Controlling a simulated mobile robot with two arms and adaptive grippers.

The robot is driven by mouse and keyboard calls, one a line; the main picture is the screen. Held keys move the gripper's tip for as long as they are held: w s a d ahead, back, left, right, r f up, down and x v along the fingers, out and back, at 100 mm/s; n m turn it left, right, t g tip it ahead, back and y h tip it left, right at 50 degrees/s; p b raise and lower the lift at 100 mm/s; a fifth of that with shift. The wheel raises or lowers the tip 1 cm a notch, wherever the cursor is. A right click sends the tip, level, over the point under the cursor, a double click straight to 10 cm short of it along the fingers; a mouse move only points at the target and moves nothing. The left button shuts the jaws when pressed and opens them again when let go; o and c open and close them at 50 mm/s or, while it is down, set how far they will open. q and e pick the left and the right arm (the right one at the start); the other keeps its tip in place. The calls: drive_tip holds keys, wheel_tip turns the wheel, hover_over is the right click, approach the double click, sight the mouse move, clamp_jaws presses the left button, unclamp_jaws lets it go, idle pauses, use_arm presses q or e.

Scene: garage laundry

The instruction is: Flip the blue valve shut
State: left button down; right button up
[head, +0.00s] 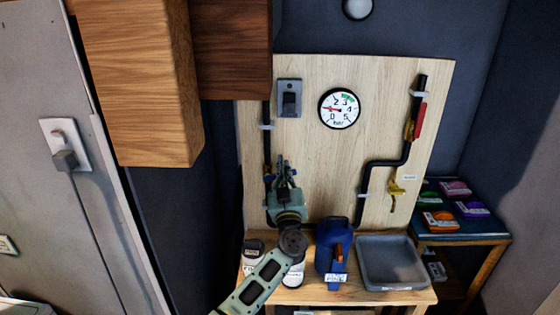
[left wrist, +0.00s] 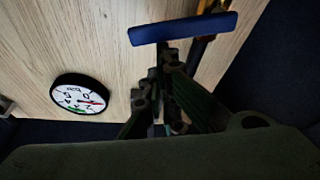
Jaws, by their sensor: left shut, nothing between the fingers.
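The blue valve handle (left wrist: 183,28) shows in the left wrist view as a flat blue bar lying crosswise to the dark pipe (left wrist: 196,55) behind it. In the head view my left gripper (head: 283,168) is in front of the left pipe (head: 266,130) and mostly hides the valve. My left gripper (left wrist: 167,60) is shut and empty, with its fingertips right by the middle of the blue bar. I cannot tell whether they touch it. My right gripper is not in view.
A round gauge (head: 339,108) and a grey switch (head: 289,98) are on the wooden board (head: 310,70). A red handle (head: 420,121) and a yellow handle (head: 396,188) are at right. Below stand a blue jug (head: 333,245) and a grey tray (head: 391,264). A wooden cabinet (head: 140,80) juts out upper left.

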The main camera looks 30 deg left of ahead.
use_arm(q)
drive_tip(key=shift+w+d+f+m+t+h+p, duration=0.1)
drive_tip(key=shift+d+f+m+t+h+p, duration=0.15)
drive_tip(key=shift+m+p, duration=0.35)
drive_tip(key=shift+w+d+f+m+t+h+p, duration=0.15)
drive_tip(key=shift+f+m+h+p, duration=0.15)
drive_tip(key=shift+m, duration=0.55)
drive_tip(key=shift+w+d+f+m+t+h+p, duration=0.1)
drive_tip(key=shift+d+f+m+h+p, duration=0.2)
drive_tip(key=shift+m, duration=0.45)
drive_tip(key=shift+a, duration=0.1)
wheel_tip(320, 180, up, 5)
drive_tip(key=p, duration=0.5)
drive_tip(key=f+b+v, duration=0.1)
drive_tip(key=b+v, duration=0.1)
drive_tip(key=v, duration=0.8)
drive_tip(key=shift+b, duration=0.35)
